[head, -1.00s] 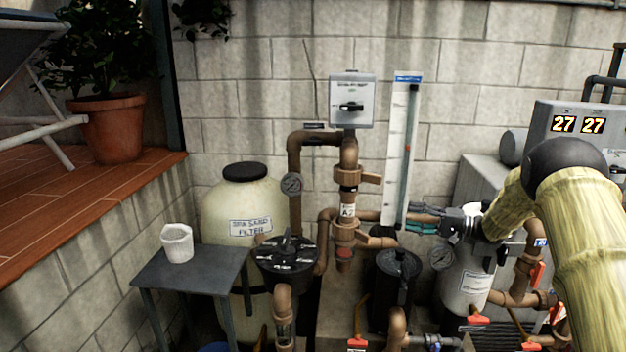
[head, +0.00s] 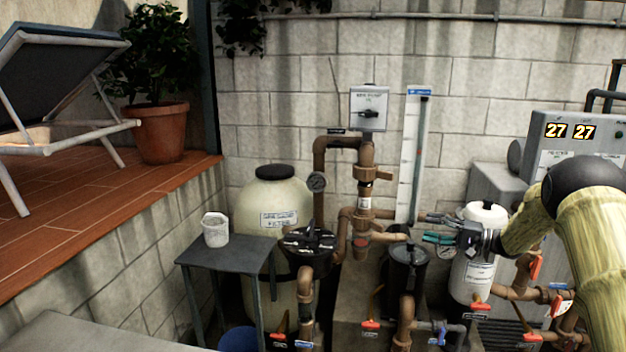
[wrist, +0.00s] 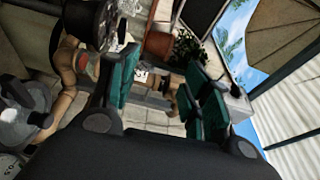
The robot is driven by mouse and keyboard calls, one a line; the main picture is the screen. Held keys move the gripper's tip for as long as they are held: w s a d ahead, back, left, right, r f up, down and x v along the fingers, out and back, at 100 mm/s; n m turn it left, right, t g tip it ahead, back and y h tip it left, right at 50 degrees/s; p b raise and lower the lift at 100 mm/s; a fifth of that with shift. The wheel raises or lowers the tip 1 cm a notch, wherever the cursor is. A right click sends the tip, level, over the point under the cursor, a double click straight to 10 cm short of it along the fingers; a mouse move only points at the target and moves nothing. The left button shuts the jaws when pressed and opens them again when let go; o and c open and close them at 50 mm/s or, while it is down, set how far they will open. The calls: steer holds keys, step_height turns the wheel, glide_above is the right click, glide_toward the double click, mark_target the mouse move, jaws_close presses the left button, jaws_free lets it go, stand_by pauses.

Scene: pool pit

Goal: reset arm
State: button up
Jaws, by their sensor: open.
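My gripper (head: 440,229) is at the centre right of the head view, in front of the white canister (head: 481,270) and pointing left. Its teal fingers also show in the wrist view (wrist: 165,95), spread apart with nothing held between them. My yellowish arm comes in from the right edge of the head view. Behind the fingers, the wrist view shows brown pipe and block wall. Whether the gripper touches the canister cannot be told.
A black-lidded pump (head: 408,265) and brown pipes (head: 362,190) stand close left of my gripper. A grey control box (head: 565,150) is at the right.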

steer(key=s+a+f+m+t+h, duration=0.1)
steer(key=s+a+f+t+h, duration=0.2)
steer(key=f, duration=0.7)
steer(key=s+a+f+m+t+h, duration=0.15)
steer(key=a+f, duration=0.25)
steer(key=f, duration=0.6)
steer(key=s+a+f+g+h, duration=0.1)
steer(key=s+a+f+h, duration=0.15)
steer(key=s+f, duration=0.5)
steer(key=s+a+f+g+h, duration=0.15)
steer(key=s+f+h, duration=0.25)
steer(key=s+f, duration=0.4)
steer(key=s+a+f+n+g+h, duration=0.2)
steer(key=s+f, duration=0.5)
steer(key=s, duration=0.5)
steer(key=s+a+f+n+g+h, duration=0.1)
steer(key=s+n+g+h, duration=0.2)
steer(key=s, duration=2.9)
steer(key=n+g, duration=0.2)
steer(key=g, duration=0.3)
steer(key=shift+s+a, duration=0.15)
